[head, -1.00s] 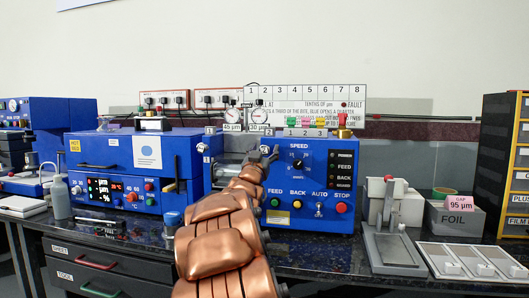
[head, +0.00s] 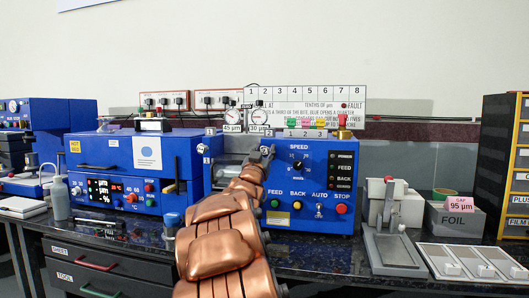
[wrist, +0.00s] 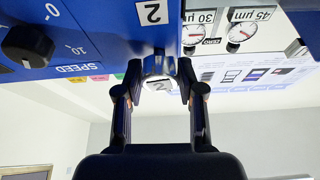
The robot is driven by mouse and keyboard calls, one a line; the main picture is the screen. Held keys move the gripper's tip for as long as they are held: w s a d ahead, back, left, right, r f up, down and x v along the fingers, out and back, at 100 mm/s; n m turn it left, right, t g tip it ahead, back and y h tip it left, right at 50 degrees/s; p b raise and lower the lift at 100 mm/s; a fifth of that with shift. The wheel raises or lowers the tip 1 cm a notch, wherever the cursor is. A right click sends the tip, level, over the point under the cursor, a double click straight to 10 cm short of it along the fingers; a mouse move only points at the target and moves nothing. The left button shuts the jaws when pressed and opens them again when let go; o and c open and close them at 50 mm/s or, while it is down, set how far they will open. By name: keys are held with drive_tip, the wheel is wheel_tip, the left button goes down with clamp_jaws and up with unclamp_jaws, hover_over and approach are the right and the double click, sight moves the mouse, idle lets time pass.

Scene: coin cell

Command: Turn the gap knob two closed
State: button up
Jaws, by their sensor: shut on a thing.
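In the head view my gripper (head: 266,152) is at the upper front of the blue machine (head: 310,160), and the knob is hidden behind the fingers and arm. Two round dial gauges (head: 259,116) stand above, with "45 µm" and "30 µm" labels.
The black speed knob (wrist: 28,45) is beside my gripper on the same front. Feed, back and stop buttons (head: 341,209) sit lower. A grey press (head: 390,245) and foil box (head: 455,221) stand to the right. Open air surrounds my gripper on the room side.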

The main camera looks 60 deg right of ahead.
drive_tip(key=shift+m+p, duration=0.4)
drive_tip(key=shift+p, duration=0.05)
drive_tip(key=shift+w+r+m+g+p, duration=0.1)
drive_tip(key=shift+m+g+p, duration=0.6)
drive_tip(key=shift+m+p, duration=0.45)
drive_tip(key=shift+m+g+p, duration=0.65)
drive_tip(key=shift+m+g, duration=0.05)
drive_tip(key=shift+m, duration=0.7)
drive_tip(key=shift+m+g+p, duration=0.6)
drive_tip(key=shift+m+g, duration=0.1)
drive_tip(key=shift+m, duration=0.65)
drive_tip(key=o, duration=1.2)
drive_tip(key=shift+s, duration=0.2)
drive_tip(key=shift+c, duration=0.2)
drive_tip(key=shift+a, duration=0.1)
drive_tip(key=v, duration=1.2)
drive_tip(key=shift+f, duration=0.25)
drive_tip(key=shift+w, duration=0.1)
